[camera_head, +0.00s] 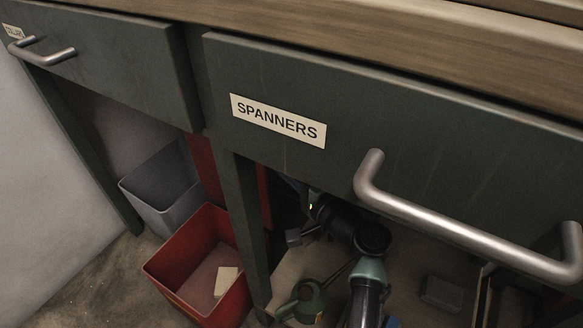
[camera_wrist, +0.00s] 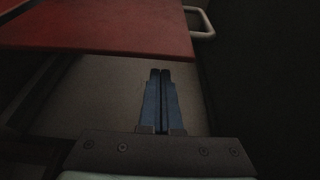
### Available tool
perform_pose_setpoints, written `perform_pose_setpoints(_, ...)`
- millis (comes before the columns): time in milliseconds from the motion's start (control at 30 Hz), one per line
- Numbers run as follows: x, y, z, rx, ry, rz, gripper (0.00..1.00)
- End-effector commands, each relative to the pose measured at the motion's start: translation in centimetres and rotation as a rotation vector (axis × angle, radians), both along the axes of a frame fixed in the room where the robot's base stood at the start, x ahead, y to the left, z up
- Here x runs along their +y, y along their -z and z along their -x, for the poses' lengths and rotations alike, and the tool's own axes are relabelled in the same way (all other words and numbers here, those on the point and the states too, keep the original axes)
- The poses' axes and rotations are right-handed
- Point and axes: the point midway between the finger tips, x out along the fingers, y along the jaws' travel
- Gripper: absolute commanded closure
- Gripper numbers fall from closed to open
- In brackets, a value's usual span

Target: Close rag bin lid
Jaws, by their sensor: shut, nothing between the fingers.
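An open red bin (camera_head: 168,283) stands on the floor left of the bench leg in the head view, with a pale scrap inside. A red upright panel (camera_head: 203,170), apparently its raised lid, shows behind it, partly hidden by the leg. In the wrist view a flat red panel (camera_wrist: 100,36) fills the upper left, with a pale loop handle (camera_wrist: 202,22) at its right edge. My gripper (camera_wrist: 160,72) is shut and empty, its blue fingers pointing below the panel, apart from the handle. In the head view my gripper (camera_head: 294,237) is under the bench, right of the leg.
A grey bin (camera_head: 165,220) stands behind the red one. The bench leg (camera_head: 245,225) rises between the red bin and my arm. The spanners drawer (camera_head: 270,75) overhangs with its handle. A green watering can (camera_head: 305,300) and a grey box (camera_head: 441,294) are on the lower shelf.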

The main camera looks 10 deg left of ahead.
Motion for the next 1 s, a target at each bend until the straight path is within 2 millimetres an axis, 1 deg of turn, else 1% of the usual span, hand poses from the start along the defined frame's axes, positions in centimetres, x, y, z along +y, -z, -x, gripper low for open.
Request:
perform_pose_setpoints(100,0.2,0.2,0.8,0.000,0.001,0.000,1.00)
perform_pose_setpoints(200,0.4,0.1,1.2,0.001,0.001,-0.001,1.00)
perform_pose_setpoints(667,0.5,0.0,1.6,0.002,0.000,-0.001,1.00)
perform_pose_setpoints(767,0.9,-0.2,2.5,0.004,-0.002,-0.002,1.00)
perform_pose_setpoints(867,1.5,-0.2,4.1,0.005,-0.003,-0.004,1.00)
perform_pose_setpoints(1000,2.3,0.3,6.3,0.005,-0.003,-0.003,1.00)
